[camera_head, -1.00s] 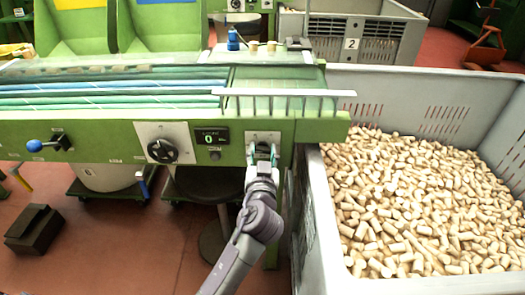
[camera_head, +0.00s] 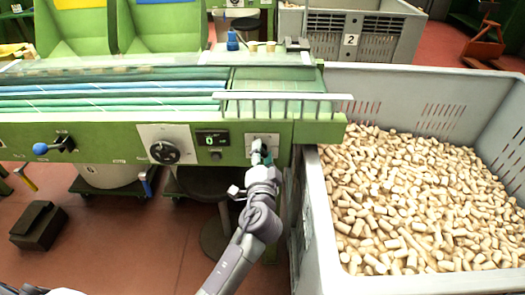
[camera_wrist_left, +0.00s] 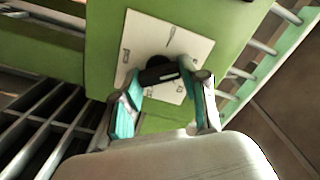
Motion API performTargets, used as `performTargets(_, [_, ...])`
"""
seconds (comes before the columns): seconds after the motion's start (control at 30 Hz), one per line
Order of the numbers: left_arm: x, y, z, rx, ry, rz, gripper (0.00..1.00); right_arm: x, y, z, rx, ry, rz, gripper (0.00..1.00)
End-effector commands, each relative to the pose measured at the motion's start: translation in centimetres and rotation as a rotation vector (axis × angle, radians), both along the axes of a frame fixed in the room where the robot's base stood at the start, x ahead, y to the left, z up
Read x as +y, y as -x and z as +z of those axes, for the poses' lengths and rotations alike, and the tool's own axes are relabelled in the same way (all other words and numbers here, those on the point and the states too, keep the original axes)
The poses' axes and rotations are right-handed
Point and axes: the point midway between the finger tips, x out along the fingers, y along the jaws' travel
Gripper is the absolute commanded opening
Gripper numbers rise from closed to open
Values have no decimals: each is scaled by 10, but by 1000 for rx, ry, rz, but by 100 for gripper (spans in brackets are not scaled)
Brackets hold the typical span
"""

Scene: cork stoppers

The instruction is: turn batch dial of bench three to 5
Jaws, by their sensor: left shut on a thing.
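A small black dial (camera_wrist_left: 158,75) sits on a square white plate (camera_wrist_left: 142,34) on the green bench front. In the head view, that plate (camera_head: 262,137) is at the right end of the bench panel. My left gripper (camera_head: 260,155) is shut on this dial, its teal-padded fingers (camera_wrist_left: 162,80) on either side of the knob. The fingers mostly hide the dial in the head view. My right gripper is not in view.
A big grey crate (camera_head: 328,235) full of corks stands close on the right. A rail (camera_head: 285,97) runs above the gripper.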

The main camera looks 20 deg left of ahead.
Motion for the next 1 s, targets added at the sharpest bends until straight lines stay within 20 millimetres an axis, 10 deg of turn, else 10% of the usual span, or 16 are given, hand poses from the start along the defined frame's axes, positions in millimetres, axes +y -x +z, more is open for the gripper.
performTargets(0.77, [-1,0,0,27,-97,-2,9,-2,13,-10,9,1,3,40])
performTargets(0.8, [-1,0,0,27,-97,-2,48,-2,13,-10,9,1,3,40])
performTargets(1.0, [-1,0,0,27,-96,-1,69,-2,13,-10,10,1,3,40])
